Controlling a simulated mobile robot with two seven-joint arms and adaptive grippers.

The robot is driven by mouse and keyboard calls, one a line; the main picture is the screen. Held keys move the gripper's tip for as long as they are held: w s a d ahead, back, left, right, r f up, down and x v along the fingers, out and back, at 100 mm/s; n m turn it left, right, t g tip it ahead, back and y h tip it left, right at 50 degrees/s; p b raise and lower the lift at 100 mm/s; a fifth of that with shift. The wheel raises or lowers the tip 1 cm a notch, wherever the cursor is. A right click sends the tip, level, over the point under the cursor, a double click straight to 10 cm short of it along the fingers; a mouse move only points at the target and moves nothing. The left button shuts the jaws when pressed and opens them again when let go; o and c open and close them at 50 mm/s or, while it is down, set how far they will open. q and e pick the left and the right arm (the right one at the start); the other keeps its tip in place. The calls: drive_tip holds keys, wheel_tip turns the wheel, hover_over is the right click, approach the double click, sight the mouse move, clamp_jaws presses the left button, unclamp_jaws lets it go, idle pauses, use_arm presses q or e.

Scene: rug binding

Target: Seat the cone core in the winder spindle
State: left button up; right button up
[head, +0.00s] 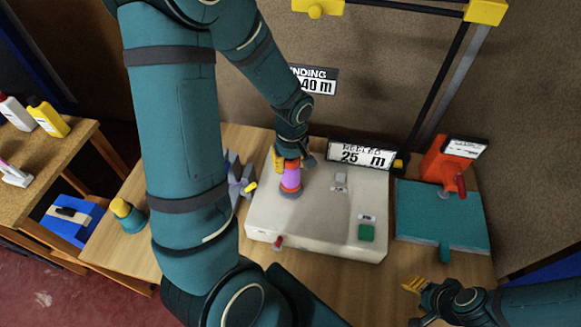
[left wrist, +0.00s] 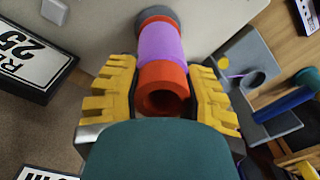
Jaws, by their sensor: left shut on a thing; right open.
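The cone core (head: 291,177), purple in the middle with orange-red ends, stands over the left part of the pale winder box (head: 318,222). My left gripper (head: 291,163) is shut on the core from above. In the left wrist view the core (left wrist: 163,45) lies between the yellow fingers, its open orange end towards the camera. A grey round piece (left wrist: 157,14), apparently the spindle base, shows at the core's far end. The spindle inside is hidden, so I cannot tell how deep the core sits. My right gripper (head: 424,296) is open and empty at the lower right.
A sign reading 25 m (head: 360,154) stands behind the box. A teal plate (head: 443,220) and an orange device (head: 450,160) are to the right. Grey brackets (head: 236,180) stand left of the box. A teal bottle with a yellow top (head: 128,215) stands further left.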

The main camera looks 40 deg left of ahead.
use_arm(q)
wheel_tip(320, 180, down, 2)
drive_tip(key=shift+w+f, duration=0.1)
drive_tip(key=shift+w, duration=0.05)
use_arm(e)
drive_tip(key=shift+f, duration=0.2)
use_arm(q)
drive_tip(key=shift+b, duration=0.3)
use_arm(e)
drive_tip(key=shift+f, duration=0.2)
use_arm(q)
drive_tip(key=o, duration=1.1)
drive_tip(key=shift+c, duration=0.2)
